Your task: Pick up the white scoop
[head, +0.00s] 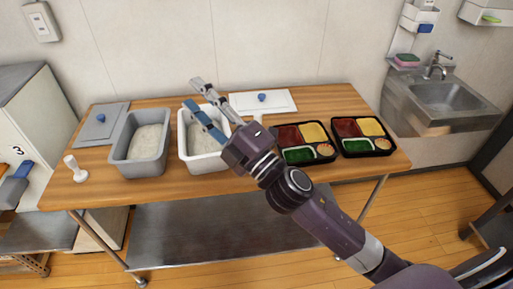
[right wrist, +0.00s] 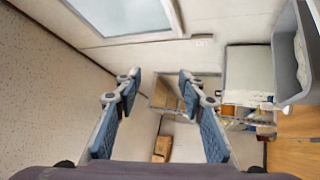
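A small white object with a round base (head: 76,170) stands at the table's left front; it may be the white scoop, but it is too small to be sure. Another small white piece (head: 257,118) shows just behind my right wrist, mostly hidden. My right gripper (head: 191,93) is open and empty, above the white bin of rice (head: 183,140). In the right wrist view its two blue-padded fingers (right wrist: 159,74) are apart with nothing between them. My left gripper is not in view.
A grey bin of rice (head: 115,152) stands left of the white one, with a grey lid (head: 101,124) behind it. A white lid (head: 280,102) lies at the back. Two black bento trays (head: 327,159) (head: 388,154) sit at the right of the wooden table (head: 232,180).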

